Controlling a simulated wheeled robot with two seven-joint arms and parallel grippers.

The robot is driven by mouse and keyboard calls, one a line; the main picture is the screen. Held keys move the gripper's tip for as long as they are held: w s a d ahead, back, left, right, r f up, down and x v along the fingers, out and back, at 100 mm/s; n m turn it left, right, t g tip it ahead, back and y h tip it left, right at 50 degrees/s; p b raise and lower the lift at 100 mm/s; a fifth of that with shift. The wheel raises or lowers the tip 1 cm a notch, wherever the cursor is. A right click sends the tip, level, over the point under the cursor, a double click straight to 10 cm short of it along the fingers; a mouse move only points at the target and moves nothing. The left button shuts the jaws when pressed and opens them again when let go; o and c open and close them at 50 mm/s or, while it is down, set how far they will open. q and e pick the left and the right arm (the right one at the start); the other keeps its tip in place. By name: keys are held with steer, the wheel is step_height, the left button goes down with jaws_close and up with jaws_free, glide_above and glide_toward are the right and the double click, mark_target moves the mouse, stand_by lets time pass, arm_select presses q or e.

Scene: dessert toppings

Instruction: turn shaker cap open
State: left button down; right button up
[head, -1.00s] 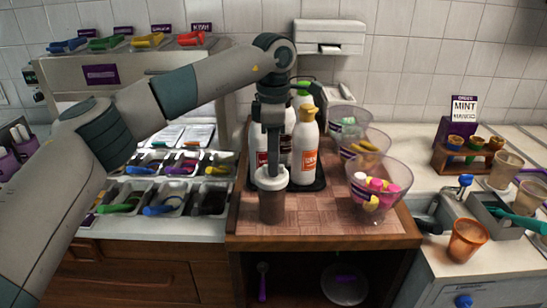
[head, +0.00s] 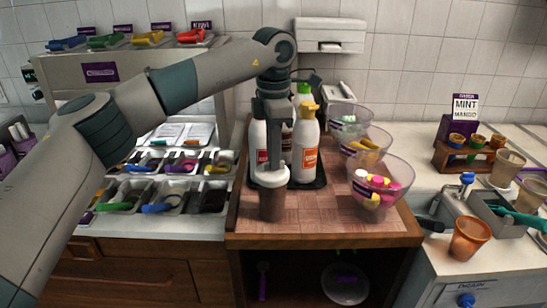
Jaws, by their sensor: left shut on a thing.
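The shaker (head: 271,204) stands upright near the front of the brown tiled wooden board, with a dark body and a white cap (head: 271,177). My left gripper (head: 272,170) points straight down from above and is shut on the white cap. The fingertips are small in the view, and I cannot tell whether the cap is turned open or closed. My right gripper is not in view.
White bottles (head: 304,146) stand in a dark tray close behind the shaker. Clear bowls (head: 382,189) with colourful contents line the board's right side. Topping trays (head: 175,198) lie to the left. The board's front (head: 320,228) is clear.

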arm_select(q)
steer(key=n+b, duration=0.2)
steer(key=n, duration=0.3)
steer(key=shift+w+n, duration=0.1)
steer(key=shift+n, duration=0.2)
steer(key=n+b, duration=0.2)
steer(key=n, duration=0.3)
steer(key=shift+a, duration=0.15)
steer(key=shift+n, duration=0.6)
steer(key=shift+n+b, duration=0.7)
steer(key=shift+n, duration=1.1)
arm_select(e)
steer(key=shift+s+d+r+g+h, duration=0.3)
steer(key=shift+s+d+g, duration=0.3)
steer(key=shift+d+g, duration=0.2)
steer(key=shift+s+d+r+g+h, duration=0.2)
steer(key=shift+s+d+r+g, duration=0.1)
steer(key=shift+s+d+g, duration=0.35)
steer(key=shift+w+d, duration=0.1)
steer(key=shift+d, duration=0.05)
arm_select(q)
steer(key=c, duration=1.8)
jaws_free()
steer(key=shift+c, duration=0.2)
steer(key=shift+r, duration=0.1)
